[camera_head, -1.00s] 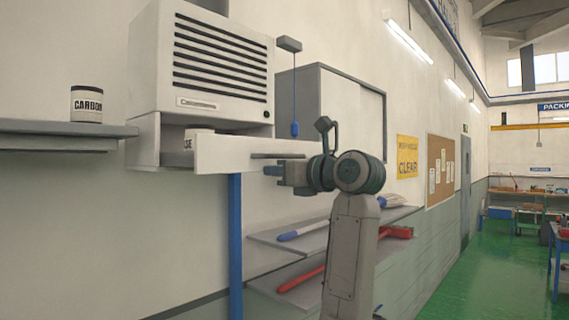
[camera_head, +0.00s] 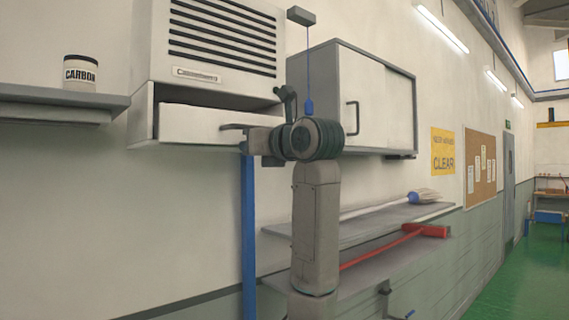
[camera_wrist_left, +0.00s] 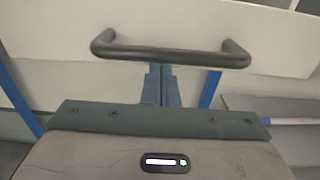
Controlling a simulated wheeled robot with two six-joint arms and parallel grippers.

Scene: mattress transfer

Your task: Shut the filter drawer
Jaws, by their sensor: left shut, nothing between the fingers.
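The filter drawer (camera_head: 200,123) is a white front panel under the louvred cabinet (camera_head: 210,50). It sits almost fully inside its housing, with a dark gap along its top edge. Its dark bar handle (camera_head: 236,127) also shows in the left wrist view (camera_wrist_left: 170,53). My left gripper (camera_head: 247,138) is at the drawer front by the handle. In the wrist view its fingers (camera_wrist_left: 159,84) are together and empty, with their tips at the handle bar. Whether they touch the bar or panel I cannot tell. My right gripper is out of view.
A carbon jar (camera_head: 80,72) stands on the left wall shelf (camera_head: 50,98). A grey wall cupboard (camera_head: 365,100) is right of the drawer. A blue post (camera_head: 249,230) runs below the drawer.

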